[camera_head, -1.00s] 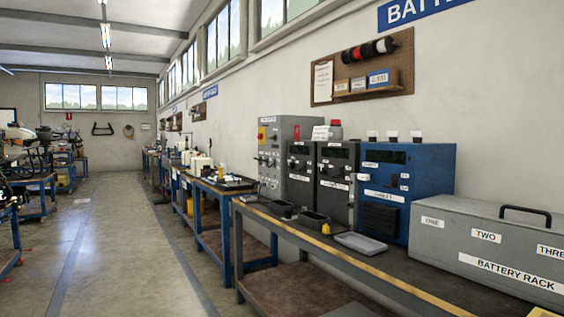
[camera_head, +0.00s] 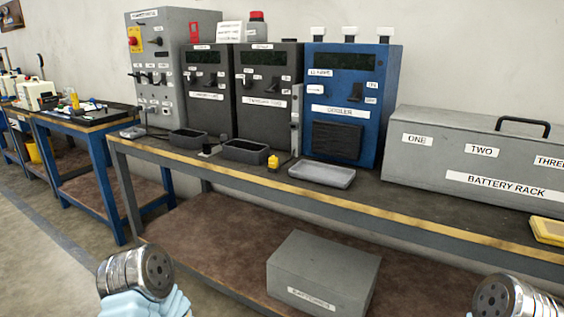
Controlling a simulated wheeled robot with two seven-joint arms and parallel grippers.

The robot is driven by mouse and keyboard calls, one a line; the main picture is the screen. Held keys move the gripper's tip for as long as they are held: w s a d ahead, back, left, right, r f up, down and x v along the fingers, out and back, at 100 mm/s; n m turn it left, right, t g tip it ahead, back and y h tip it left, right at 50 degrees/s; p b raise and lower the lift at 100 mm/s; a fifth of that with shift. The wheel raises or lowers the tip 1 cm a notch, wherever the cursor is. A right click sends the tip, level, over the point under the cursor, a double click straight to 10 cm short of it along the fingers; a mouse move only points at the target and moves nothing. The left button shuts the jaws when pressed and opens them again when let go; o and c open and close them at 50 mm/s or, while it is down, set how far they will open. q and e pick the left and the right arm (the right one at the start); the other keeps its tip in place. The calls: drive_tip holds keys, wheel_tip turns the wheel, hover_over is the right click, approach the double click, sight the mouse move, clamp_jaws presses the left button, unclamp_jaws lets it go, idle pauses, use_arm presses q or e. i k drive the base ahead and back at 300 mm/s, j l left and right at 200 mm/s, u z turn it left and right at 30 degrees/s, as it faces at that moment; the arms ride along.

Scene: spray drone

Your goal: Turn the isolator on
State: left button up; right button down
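A tall grey cabinet (camera_head: 160,75) stands on the bench at the left end of the row of boxes. On its upper left front is a red knob on a yellow plate (camera_head: 134,40), which looks like the isolator. The knob's exact position is too small to read. Below it are a row of black switches (camera_head: 150,78) and several small white labels. Only metal and pale blue parts of my two arms show, at the bottom left and bottom right. Neither gripper's fingers are in view, and nothing of mine touches the cabinet.
Two dark chargers (camera_head: 268,95), a blue cooler (camera_head: 348,100) and a grey battery rack (camera_head: 470,160) stand along the bench (camera_head: 400,215). Dark trays (camera_head: 245,151) and a grey tray (camera_head: 322,174) lie in front. A grey box (camera_head: 322,272) sits on the lower shelf.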

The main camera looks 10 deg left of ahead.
sight(132, 41)
drive_tip(key=i+j+z, duration=0.2)
drive_tip(key=j+z, duration=0.25)
drive_tip(key=j, duration=1.5)
drive_tip(key=j+z, duration=0.5)
drive_tip(key=j, duration=1.5)
drive_tip(key=k, duration=0.1)
